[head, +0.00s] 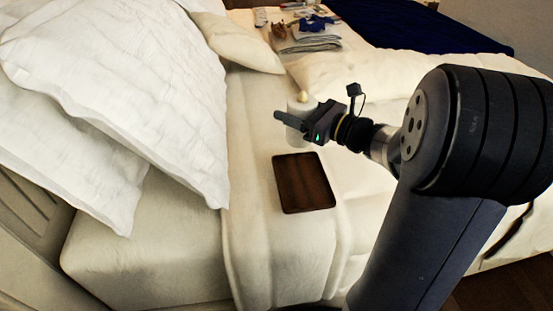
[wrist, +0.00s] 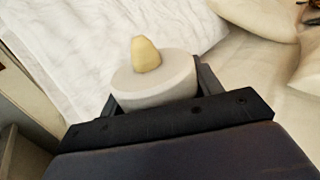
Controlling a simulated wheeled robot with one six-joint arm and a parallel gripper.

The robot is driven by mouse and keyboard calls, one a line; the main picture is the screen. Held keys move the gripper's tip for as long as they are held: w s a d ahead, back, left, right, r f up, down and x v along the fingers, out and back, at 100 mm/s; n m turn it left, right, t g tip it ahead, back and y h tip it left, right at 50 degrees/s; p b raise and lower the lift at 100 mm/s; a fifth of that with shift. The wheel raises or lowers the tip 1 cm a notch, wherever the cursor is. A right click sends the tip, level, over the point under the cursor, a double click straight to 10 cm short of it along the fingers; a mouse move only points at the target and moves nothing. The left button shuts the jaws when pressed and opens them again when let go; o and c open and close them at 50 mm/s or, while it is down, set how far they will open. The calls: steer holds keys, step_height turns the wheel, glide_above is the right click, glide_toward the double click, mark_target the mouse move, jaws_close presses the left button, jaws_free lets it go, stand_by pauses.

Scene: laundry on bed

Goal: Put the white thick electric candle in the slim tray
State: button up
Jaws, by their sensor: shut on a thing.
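The white thick electric candle (wrist: 155,86) has a pale yellow flame tip and sits between my two fingers in the wrist view. In the head view the candle (head: 294,106) shows partly behind my gripper (head: 291,127), which is shut on it. The slim tray (head: 304,183) is a dark brown, flat rectangle lying on the bed. My gripper with the candle is beyond the tray's far edge in the head view. The tray looks empty. The tray is not visible in the wrist view.
Large white pillows (head: 123,85) lie at the left of the bed. A smaller cream pillow (head: 240,43) lies further back. Folded grey cloth (head: 308,42) and small items are at the far end, near a dark blue blanket (head: 420,25). The bed around the tray is clear.

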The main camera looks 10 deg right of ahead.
step_height(320, 180, down, 10)
steer(key=b, duration=0.3)
steer(key=shift+r, duration=0.15)
steer(key=shift+b, duration=0.35)
steer(key=shift+f, duration=0.2)
steer(key=o, duration=1.1)
steer(key=shift+c, duration=0.2)
steer(key=shift+r, duration=0.1)
steer(key=shift+r, duration=0.15)
steer(key=p+v, duration=0.2)
steer(key=v, duration=1)
steer(key=shift+p, duration=0.4)
